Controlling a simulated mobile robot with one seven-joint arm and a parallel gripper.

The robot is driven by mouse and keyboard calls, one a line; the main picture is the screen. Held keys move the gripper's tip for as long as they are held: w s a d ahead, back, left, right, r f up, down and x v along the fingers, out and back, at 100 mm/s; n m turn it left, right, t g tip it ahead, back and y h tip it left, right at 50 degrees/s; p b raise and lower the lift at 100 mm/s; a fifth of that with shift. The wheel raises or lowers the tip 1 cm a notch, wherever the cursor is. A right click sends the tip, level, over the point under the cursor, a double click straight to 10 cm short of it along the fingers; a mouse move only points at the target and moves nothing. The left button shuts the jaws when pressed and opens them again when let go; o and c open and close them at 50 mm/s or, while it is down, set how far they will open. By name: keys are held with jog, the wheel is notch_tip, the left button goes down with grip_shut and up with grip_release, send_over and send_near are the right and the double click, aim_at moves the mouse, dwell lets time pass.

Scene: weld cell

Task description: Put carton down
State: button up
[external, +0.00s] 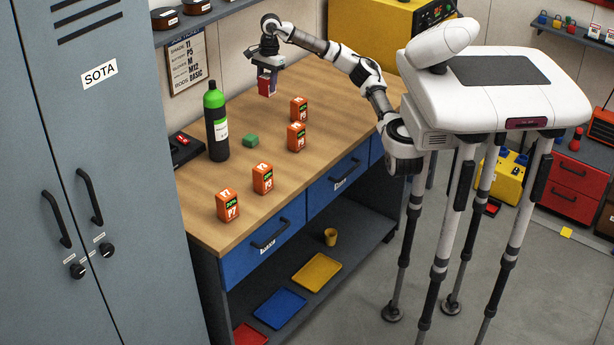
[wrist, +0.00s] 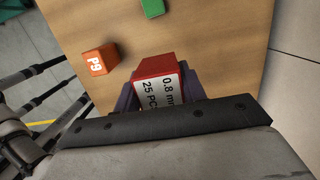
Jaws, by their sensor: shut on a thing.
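The carton is a small red box with a white label reading "0.8 mm" and "25 PC". In the wrist view the carton (wrist: 158,68) sits between the dark fingers of my gripper (wrist: 160,92), which is shut on it. In the external view my gripper (external: 267,78) points down over the far part of the workbench (external: 215,185), with the red carton (external: 264,88) below it. The carton looks held above the wooden top; I cannot tell the exact gap.
Several orange boxes stand on the bench, the nearest to my gripper being one (external: 299,109) to its right. A green block (external: 250,140), a black-and-green bottle (external: 217,125) and a dark red-marked case (external: 183,148) are to the left. Bare wood lies between them.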

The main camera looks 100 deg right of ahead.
notch_tip(320, 180, down, 16)
jog(key=shift+r+p, duration=0.2)
jog(key=shift+p, duration=0.55)
jog(key=shift+f, duration=0.2)
jog(key=o, duration=1)
jog(key=shift+r, duration=0.1)
jog(key=r, duration=0.4)
jog(key=d+r+b, duration=0.1)
jog(key=r, duration=0.3)
jog(key=s+r, duration=0.1)
jog(key=r, duration=0.3)
jog(key=shift+s+d, duration=0.1)
jog(key=shift+d, duration=0.05)
